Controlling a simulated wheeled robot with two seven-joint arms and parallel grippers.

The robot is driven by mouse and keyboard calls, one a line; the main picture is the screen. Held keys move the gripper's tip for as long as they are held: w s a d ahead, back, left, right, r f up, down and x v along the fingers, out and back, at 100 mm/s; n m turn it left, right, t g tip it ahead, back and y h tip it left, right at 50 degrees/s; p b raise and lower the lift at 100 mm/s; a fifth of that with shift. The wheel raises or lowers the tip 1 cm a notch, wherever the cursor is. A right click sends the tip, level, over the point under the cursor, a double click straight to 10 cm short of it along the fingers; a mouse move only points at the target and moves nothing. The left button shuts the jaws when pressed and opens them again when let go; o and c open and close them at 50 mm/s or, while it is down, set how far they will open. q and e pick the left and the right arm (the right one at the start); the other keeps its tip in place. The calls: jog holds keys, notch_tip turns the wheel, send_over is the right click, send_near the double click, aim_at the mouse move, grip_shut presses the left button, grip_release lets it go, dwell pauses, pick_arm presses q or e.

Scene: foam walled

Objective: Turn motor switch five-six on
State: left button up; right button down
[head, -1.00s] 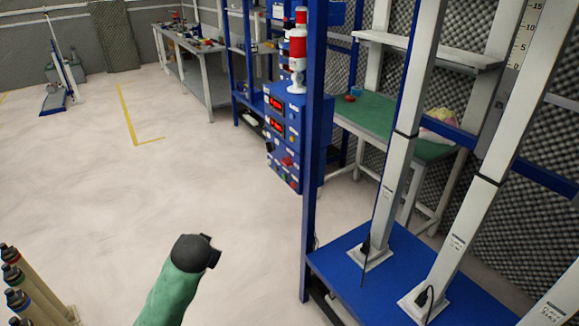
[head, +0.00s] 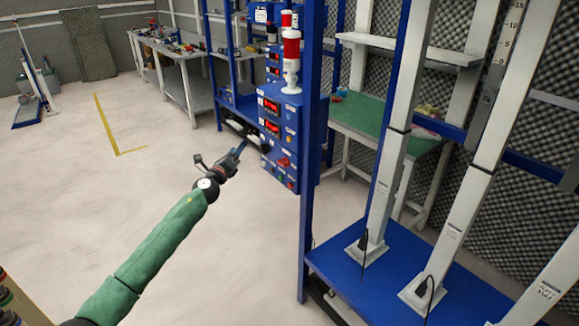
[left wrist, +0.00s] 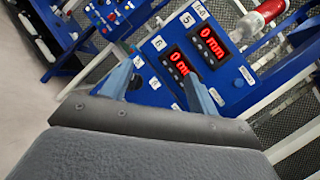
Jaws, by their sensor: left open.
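The blue control box (head: 270,143) stands on the blue rack in the head view, with two red-lit displays (head: 271,106) on its front and small switches and a red button (head: 284,161) lower down. In the left wrist view the box front (left wrist: 235,95) shows tilted, with two "0 mm" displays (left wrist: 211,43) and labels near them that seem to read 5 and 6. I cannot tell which small control is motor switch five-six. My left gripper (head: 240,150) is open and empty, just left of the box; its fingers (left wrist: 160,85) partly cover the box front. My right gripper is not seen.
A red and white signal lamp (head: 291,60) stands on top of the box. A blue rack post (head: 308,200) rises close to its right. A green-topped bench (head: 370,115) is behind. The pale floor (head: 110,200) to the left is clear.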

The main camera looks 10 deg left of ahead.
pick_arm(q)
jog(key=d+f+m+g+h, duration=0.3)
jog(key=d+f+m+h, duration=0.15)
jog(key=m, duration=0.25)
jog(key=m+g+h, duration=0.3)
jog(key=m, duration=0.4)
send_near(280, 163)
jog(key=w, duration=0.1)
jog(key=p+x, duration=0.1)
jog(key=x, duration=0.5)
jog(key=shift+d+r+p, duration=0.1)
jog(key=shift+d+p, duration=0.1)
jog(key=shift+p, duration=0.15)
jog(key=shift+w+d, duration=0.5)
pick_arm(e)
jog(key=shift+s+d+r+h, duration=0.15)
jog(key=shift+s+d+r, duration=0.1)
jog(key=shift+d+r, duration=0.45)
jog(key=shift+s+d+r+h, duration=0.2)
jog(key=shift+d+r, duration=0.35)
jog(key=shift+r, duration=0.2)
pick_arm(q)
jog(key=c, duration=1)
